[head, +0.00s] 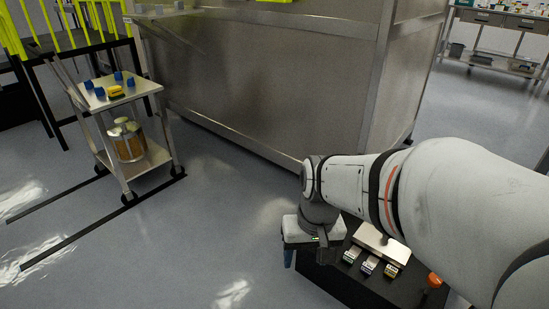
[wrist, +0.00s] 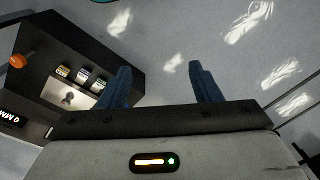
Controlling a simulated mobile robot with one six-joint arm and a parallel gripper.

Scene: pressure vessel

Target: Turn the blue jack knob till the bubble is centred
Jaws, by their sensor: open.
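Several blue knobs stand near the corners of a light plate on top of a metal trolley (head: 130,86) at the left of the head view. One blue knob (head: 118,76) is at the plate's far side and another blue knob (head: 99,92) is near its left front. A yellow block, perhaps the level (head: 115,91), lies between them. Its bubble is too small to tell. My gripper (head: 288,258) is far to the right of the trolley. In the wrist view my gripper (wrist: 160,66) has its blue fingers apart, with only floor between them.
A brown and silver canister (head: 127,142) stands on the trolley's lower shelf. A large metal cabinet (head: 270,80) fills the back. Yellow railings (head: 75,20) stand behind the trolley. Black lines mark the floor. Open floor (head: 225,215) lies between my gripper and the trolley.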

